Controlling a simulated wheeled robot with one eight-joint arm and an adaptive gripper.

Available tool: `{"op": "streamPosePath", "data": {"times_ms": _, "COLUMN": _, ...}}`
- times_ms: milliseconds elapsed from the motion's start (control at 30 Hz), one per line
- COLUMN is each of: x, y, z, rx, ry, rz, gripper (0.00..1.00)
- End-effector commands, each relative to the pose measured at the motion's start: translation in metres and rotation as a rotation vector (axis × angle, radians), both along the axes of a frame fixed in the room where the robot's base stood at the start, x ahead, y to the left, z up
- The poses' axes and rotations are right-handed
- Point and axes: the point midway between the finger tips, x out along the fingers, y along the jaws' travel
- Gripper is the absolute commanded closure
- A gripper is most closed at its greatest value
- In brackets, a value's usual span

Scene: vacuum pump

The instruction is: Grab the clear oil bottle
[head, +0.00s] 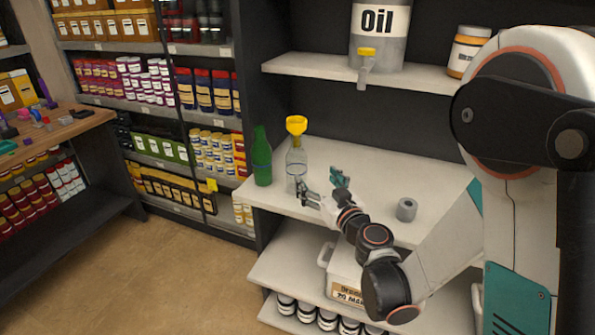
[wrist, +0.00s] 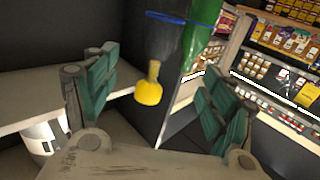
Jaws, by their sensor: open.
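The clear bottle (head: 296,170) stands upright on the white counter, with a yellow funnel (head: 296,125) in its neck. My gripper (head: 322,185) is open and empty at the bottle's right, with one finger low in front of the bottle and the other to its right. In the wrist view, the picture is upside down; the clear bottle (wrist: 172,42) and the yellow funnel (wrist: 149,90) show between the spread teal fingers of my gripper (wrist: 158,98). Whether a finger touches the bottle I cannot tell.
A green bottle (head: 262,160) stands close at the clear bottle's left. A grey ring (head: 406,209) lies on the counter to the right. An oil can (head: 379,38) with a tap and a jar (head: 467,50) stand on the shelf above.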

Motion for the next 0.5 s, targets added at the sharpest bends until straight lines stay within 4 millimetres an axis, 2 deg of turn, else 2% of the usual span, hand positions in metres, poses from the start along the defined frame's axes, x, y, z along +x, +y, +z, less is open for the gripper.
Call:
{"op": "streamPosePath", "data": {"times_ms": 233, "x": 0.015, "y": 0.005, "z": -0.011, "rx": 0.005, "ry": -0.014, "rz": -0.015, "gripper": 0.23}}
{"op": "streamPosePath", "data": {"times_ms": 500, "x": 0.060, "y": 0.027, "z": -0.011, "rx": 0.005, "ry": -0.014, "rz": -0.015, "gripper": 0.23}}
